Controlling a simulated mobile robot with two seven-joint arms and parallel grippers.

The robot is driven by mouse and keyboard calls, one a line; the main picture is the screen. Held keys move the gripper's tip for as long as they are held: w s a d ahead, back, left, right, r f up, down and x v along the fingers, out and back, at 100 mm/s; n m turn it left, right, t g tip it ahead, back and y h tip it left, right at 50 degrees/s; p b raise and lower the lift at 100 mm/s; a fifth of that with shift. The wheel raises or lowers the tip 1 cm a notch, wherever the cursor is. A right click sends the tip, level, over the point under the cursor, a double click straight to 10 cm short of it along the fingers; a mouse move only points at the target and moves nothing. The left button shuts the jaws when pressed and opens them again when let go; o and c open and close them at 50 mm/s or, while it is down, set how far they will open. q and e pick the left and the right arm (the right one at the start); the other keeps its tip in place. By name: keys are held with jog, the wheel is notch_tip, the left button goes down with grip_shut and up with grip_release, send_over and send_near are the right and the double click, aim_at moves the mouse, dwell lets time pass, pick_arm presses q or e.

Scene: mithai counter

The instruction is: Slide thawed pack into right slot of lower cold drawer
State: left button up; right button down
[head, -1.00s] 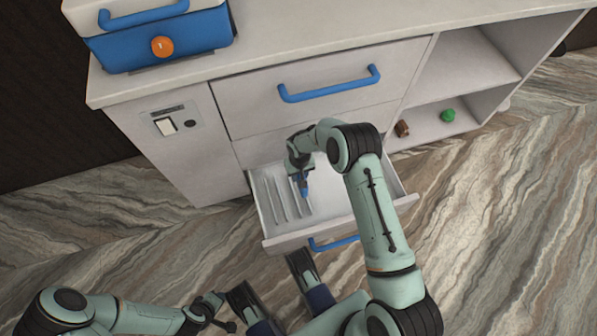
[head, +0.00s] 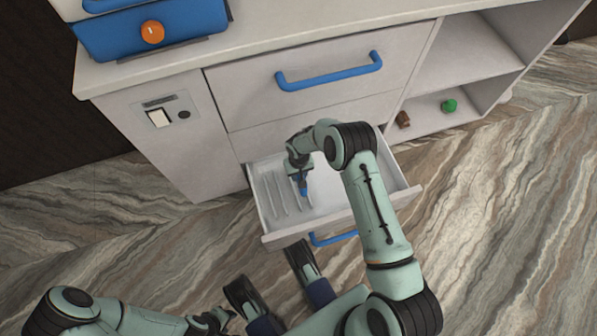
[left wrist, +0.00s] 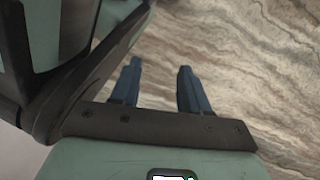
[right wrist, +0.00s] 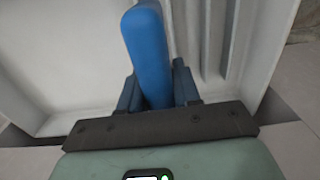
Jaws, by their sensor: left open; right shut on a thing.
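The lower cold drawer (head: 335,222) is pulled open, with thin dividers (head: 270,192) forming slots at its left side. My right gripper (head: 303,188) is inside the drawer, by the right end of the dividers. In the right wrist view it is shut on the thawed pack (right wrist: 148,45), a long blue bar with a rounded end. The pack is beside the dividers (right wrist: 205,35); whether it touches the drawer floor or sits within a slot I cannot tell. My left gripper (left wrist: 158,75) is open and empty above the floor.
A closed upper drawer with a blue handle (head: 328,77) is above the open one. A blue box with an orange knob (head: 152,33) stands on the counter. Brown (head: 403,119) and green (head: 449,105) items sit on the lower right shelf. The drawer's right part is bare.

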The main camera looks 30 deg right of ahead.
jog(key=shift+f+b, duration=0.6)
jog(key=shift+f, duration=0.7)
pick_arm(q)
jog(key=shift+s+a+f+g, duration=0.1)
jog(key=shift+s+f+g, duration=0.2)
jog(key=shift+s, duration=0.4)
jog(key=shift+s+a+f+g, duration=0.1)
jog(key=shift+s+f+g, duration=0.2)
jog(key=shift+s, duration=0.35)
pick_arm(e)
jog(key=shift+f, duration=2.2)
jog(key=c, duration=0.7)
grip_release()
pick_arm(q)
jog(key=w+d+r+t+p, duration=0.1)
jog(key=w+r+t+p, duration=0.2)
jog(key=w, duration=0.5)
jog(key=shift+p+v, duration=0.65)
jog(key=shift+v, duration=0.35)
pick_arm(e)
notch_tip(320, 180, up, 13)
jog(key=shift+r, duration=0.2)
pick_arm(q)
jog(key=shift+w+d, duration=0.2)
